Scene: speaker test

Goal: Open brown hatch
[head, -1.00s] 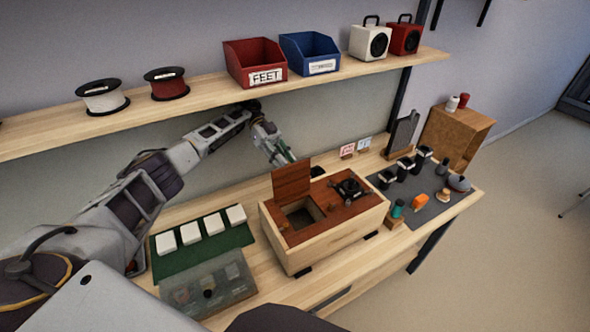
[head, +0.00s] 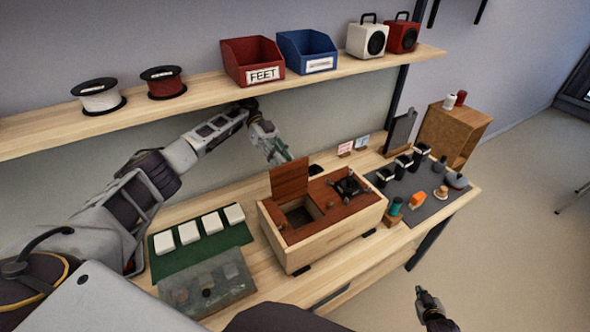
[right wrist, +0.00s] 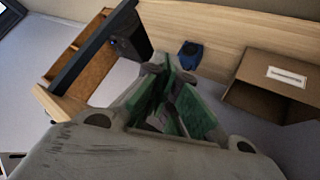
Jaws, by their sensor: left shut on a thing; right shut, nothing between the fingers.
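The brown hatch (head: 289,178) stands upright on the wooden box (head: 325,232), with a dark square opening (head: 299,212) in front of it. My left gripper (head: 287,158) is at the back upper edge of the hatch, shut on it; the hatch partly hides the contact. My right gripper (head: 421,292) is low at the right, in front of the bench and away from the box. In the right wrist view its green-padded fingers (right wrist: 172,100) are shut and empty.
A small black device (head: 350,187) sits on the box's right half. White blocks on a green mat (head: 207,255) and a clear case (head: 215,290) lie left. A grey mat (head: 428,209) with several items lies right. The shelf (head: 200,98) hangs above my left arm.

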